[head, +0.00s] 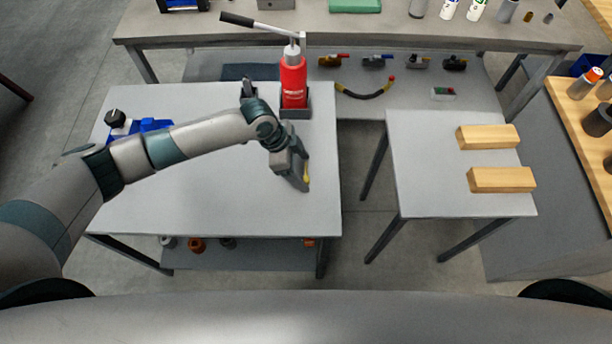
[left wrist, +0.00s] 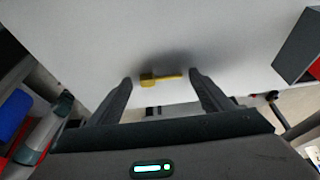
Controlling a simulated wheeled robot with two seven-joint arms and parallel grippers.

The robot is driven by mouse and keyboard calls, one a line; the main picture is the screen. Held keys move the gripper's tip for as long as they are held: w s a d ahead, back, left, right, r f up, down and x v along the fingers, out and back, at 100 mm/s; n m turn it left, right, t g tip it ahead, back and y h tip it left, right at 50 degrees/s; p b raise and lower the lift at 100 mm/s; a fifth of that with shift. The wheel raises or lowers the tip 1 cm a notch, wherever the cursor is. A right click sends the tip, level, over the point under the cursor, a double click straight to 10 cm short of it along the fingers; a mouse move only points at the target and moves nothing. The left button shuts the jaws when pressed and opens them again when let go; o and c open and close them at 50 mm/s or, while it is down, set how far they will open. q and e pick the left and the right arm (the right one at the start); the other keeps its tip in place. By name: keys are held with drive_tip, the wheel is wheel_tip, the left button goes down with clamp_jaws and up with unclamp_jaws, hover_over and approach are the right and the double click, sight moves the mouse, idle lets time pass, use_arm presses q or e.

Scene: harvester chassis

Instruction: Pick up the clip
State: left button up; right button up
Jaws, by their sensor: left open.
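The clip (left wrist: 160,79) is a small yellow piece with a rounded head and a thin stem. It lies on the grey table (head: 200,200), close to the table's edge. In the head view only a bit of the clip (head: 307,176) shows beside my left gripper (head: 301,183), which hides the rest. My left gripper is open and points down at the table. In the left wrist view the clip appears between the two fingertips (left wrist: 160,84), and I see no finger touching it. My right gripper is in neither view.
A red bottle jack (head: 293,82) stands in a dark holder at the table's back right. A blue object with a black knob (head: 116,118) lies at the back left. A second table (head: 430,180) with two wooden blocks (head: 502,179) stands right, across a gap.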

use_arm(q)
drive_tip(key=c, duration=1)
drive_tip(key=shift+r, duration=0.15)
drive_tip(key=shift+c, duration=0.2)
drive_tip(key=shift+r+b, duration=0.45)
drive_tip(key=shift+r, duration=0.05)
wheel_tip(320, 180, up, 2)
drive_tip(key=shift+r+b, duration=0.2)
drive_tip(key=shift+b, duration=0.45)
drive_tip(key=s+d+r+b, duration=0.3)
drive_tip(key=s+r, duration=0.4)
drive_tip(key=s, duration=0.4)
drive_tip(key=shift+s+r, duration=0.15)
drive_tip(key=shift+r, duration=0.05)
